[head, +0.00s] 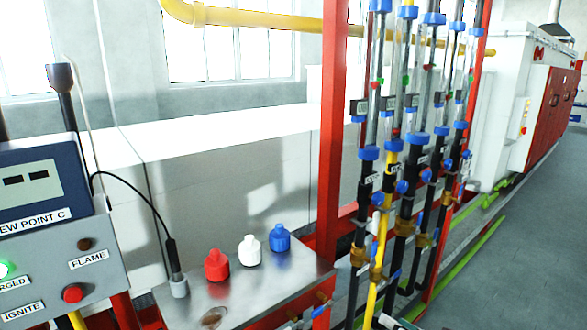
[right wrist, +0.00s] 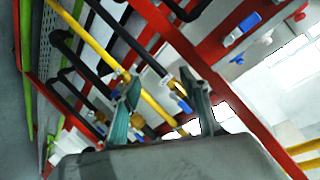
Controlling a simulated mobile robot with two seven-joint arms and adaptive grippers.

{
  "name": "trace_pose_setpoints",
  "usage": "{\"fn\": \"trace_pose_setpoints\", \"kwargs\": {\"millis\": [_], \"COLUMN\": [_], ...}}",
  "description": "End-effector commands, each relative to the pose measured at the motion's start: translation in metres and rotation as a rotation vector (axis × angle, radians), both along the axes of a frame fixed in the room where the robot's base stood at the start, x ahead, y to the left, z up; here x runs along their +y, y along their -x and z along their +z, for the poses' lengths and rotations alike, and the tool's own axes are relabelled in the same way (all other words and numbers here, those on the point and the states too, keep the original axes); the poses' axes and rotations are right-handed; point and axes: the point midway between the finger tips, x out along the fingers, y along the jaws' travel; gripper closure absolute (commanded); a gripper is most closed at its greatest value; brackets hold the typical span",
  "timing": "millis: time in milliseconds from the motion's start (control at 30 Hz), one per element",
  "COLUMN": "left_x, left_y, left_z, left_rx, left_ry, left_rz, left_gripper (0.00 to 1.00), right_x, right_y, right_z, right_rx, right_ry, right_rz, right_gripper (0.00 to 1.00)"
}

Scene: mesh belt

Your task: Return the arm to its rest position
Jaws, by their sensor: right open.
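My right gripper (right wrist: 160,80) shows in the right wrist view with its two grey-green fingers spread apart. Nothing sits between the fingertips. Behind them are a yellow pipe (right wrist: 98,48), black pipes and red frame bars. I cannot tell whether the fingers touch any of these. In the head view, only a small pale part at the bottom edge, in front of the pipe rack, may belong to my right arm. My left gripper is in neither view.
Red (head: 216,266), white (head: 249,249) and blue (head: 280,238) capped items stand on a metal shelf (head: 255,300). A control panel (head: 60,250) is at left. Floor (head: 530,240) is clear at right.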

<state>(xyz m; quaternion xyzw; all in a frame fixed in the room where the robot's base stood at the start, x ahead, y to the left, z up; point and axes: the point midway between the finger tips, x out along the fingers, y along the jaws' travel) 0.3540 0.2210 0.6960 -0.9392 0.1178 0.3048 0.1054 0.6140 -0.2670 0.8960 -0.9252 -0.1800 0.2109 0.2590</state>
Motion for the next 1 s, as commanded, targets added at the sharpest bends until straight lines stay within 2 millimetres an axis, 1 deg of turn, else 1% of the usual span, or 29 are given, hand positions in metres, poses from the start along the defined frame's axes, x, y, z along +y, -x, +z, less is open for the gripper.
{"fn": "trace_pose_setpoints", "kwargs": {"millis": [33, 67, 100, 167, 200, 267, 300, 333, 400, 500, 600, 700, 1000], "left_x": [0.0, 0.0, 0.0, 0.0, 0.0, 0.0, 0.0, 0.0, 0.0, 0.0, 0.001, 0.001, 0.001], "left_y": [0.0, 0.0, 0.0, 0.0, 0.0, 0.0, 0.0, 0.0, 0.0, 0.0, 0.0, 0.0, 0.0], "left_z": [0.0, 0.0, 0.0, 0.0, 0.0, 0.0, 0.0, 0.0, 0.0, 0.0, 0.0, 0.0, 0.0], "left_rx": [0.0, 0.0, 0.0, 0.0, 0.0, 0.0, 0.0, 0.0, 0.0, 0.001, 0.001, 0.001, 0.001], "left_ry": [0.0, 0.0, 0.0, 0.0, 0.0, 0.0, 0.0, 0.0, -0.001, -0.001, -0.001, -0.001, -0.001], "left_rz": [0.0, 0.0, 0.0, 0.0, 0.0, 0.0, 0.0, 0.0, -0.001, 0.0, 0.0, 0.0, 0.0], "left_gripper": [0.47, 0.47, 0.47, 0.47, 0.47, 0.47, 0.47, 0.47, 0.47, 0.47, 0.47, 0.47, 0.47], "right_x": [0.008, 0.011, 0.015, 0.021, 0.025, 0.03, 0.033, 0.035, 0.039, 0.043, 0.045, 0.045, 0.046], "right_y": [0.023, 0.036, 0.054, 0.083, 0.103, 0.133, 0.153, 0.167, 0.198, 0.232, 0.252, 0.261, 0.261], "right_z": [-0.032, -0.048, -0.069, -0.098, -0.116, -0.138, -0.151, -0.16, -0.176, -0.19, -0.197, -0.2, -0.2], "right_rx": [0.016, 0.02, 0.026, 0.031, 0.038, 0.045, 0.05, 0.054, 0.062, 0.069, 0.073, 0.072, 0.071], "right_ry": [0.053, 0.096, 0.151, 0.238, 0.296, 0.383, 0.44, 0.479, 0.567, 0.663, 0.726, 0.757, 0.762], "right_rz": [-0.005, -0.007, -0.008, -0.008, -0.005, 0.002, 0.01, 0.016, 0.032, 0.055, 0.073, 0.082, 0.084], "right_gripper": [0.55, 0.55, 0.55, 0.55, 0.55, 0.55, 0.55, 0.55, 0.55, 0.55, 0.55, 0.55, 0.55]}}
